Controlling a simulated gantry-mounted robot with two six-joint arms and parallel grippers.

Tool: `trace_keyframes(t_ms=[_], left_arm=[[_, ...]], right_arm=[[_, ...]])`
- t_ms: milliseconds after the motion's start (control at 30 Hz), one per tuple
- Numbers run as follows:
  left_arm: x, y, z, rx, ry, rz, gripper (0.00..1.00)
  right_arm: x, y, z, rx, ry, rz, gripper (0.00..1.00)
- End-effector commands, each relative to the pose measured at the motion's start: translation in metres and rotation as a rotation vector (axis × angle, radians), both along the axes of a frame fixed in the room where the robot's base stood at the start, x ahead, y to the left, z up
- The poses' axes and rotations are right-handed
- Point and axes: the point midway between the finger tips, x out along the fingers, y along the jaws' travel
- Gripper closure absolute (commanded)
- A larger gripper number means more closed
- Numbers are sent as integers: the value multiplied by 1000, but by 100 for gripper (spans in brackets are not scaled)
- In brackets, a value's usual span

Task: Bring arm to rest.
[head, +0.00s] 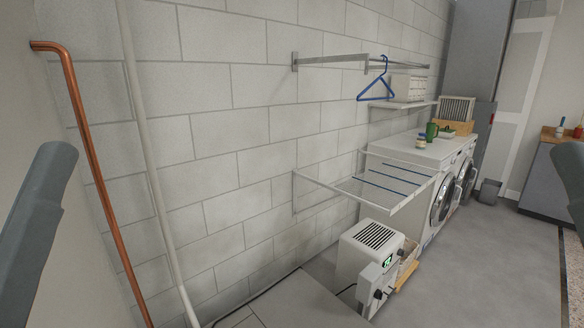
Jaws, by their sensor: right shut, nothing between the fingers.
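A dark grey part of my left arm (38,235) stands at the left edge of the head view. Its gripper is outside the picture. A similar grey part of my right arm (571,178) shows at the right edge, cut off by the frame. My right gripper is shut with nothing held, but its fingertips cannot be made out here. Neither arm part visibly touches anything.
A copper pipe (92,185) and a pale pipe (146,165) run down the left. A drying rack (385,187) juts from the block wall above a white dehumidifier (366,256). Washing machines (443,200) stand beyond. The grey floor (480,270) at right is mostly clear.

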Motion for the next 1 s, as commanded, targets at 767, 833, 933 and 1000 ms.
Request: trace_keyframes(t_ms=[767,833,933,1000], left_arm=[[1,0,319,3,3,2,13],[1,0,319,3,3,2,13],[1,0,316,3,2,2,13],[1,0,316,3,2,2,13]], right_arm=[[1,0,320,0,2,0,100],[1,0,319,0,3,0,100],[1,0,316,0,3,0,100],[1,0,316,0,3,0,100]])
